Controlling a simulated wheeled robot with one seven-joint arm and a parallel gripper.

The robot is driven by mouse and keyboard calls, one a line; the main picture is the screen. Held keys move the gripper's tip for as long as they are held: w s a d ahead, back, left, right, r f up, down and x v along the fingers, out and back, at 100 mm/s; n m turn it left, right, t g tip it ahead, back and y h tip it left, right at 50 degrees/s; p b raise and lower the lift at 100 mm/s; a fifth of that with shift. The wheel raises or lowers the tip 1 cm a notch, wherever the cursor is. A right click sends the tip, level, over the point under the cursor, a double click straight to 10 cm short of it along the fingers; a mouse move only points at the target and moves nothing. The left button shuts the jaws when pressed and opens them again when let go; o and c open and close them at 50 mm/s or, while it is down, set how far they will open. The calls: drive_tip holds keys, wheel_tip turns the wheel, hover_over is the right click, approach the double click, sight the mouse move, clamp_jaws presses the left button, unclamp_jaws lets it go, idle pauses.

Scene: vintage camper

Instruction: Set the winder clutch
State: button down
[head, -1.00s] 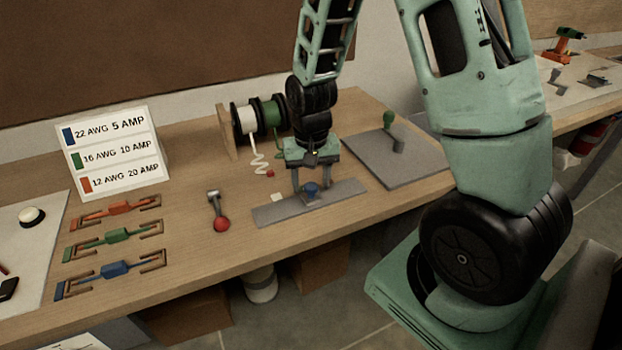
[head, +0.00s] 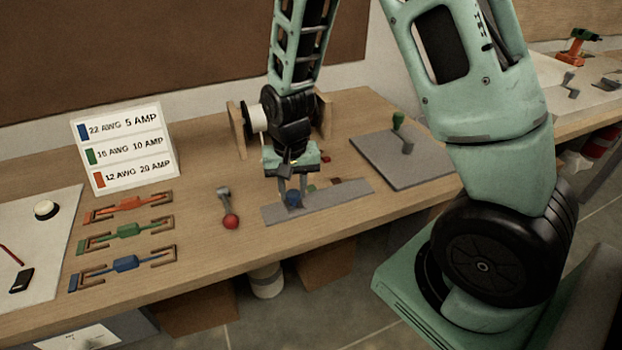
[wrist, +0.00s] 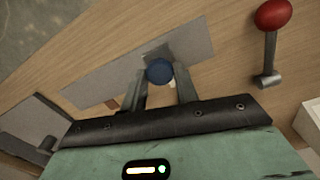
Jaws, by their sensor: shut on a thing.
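A blue knob (head: 293,200) stands on a long grey plate (head: 345,195) on the workbench, left of the plate's middle. I take this as the clutch slider; no label on it shows. My gripper (head: 294,192) points down and is shut on the blue knob. In the wrist view, the knob (wrist: 159,71) sits between the two fingertips (wrist: 160,80), above the grey plate (wrist: 100,80). A small pale patch (wrist: 173,84) shows beside the knob. Reddish-brown patches (head: 335,181) lie along the plate's back edge. The fingers partly hide the knob's base.
A lever with a red ball (head: 231,222) stands left of the plate. A green-knobbed lever (head: 398,121) rises from a grey panel (head: 420,165) at right. The wire spool (head: 256,118) behind is partly hidden by my arm. A wire chart (head: 125,150) and coloured fuse-like pieces (head: 127,230) are at left.

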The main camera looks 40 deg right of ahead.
sight(288, 194)
drive_tip(key=shift+w+a, duration=0.2)
drive_tip(key=shift+a, duration=0.25)
drive_tip(key=c, duration=1.1)
unclamp_jaws()
drive_tip(key=shift+a, duration=0.15)
drive_tip(key=shift+o, duration=0.2)
wheel_tip(288, 194, up, 18)
drive_tip(key=shift+f+b, duration=0.25)
drive_tip(key=shift+b, duration=0.2)
drive_tip(key=s+a+f+n, duration=0.2)
drive_tip(key=s+a+n, duration=0.4)
drive_tip(key=s, duration=0.4)
drive_tip(key=s+a+f+n, duration=0.2)
drive_tip(key=s+a+n, duration=0.5)
drive_tip(key=s+a, duration=0.2)
drive_tip(key=shift+s+a+f+n+y, duration=0.15)
drive_tip(key=shift+s+n+y, duration=0.15)
drive_tip(key=shift+s, duration=0.4)
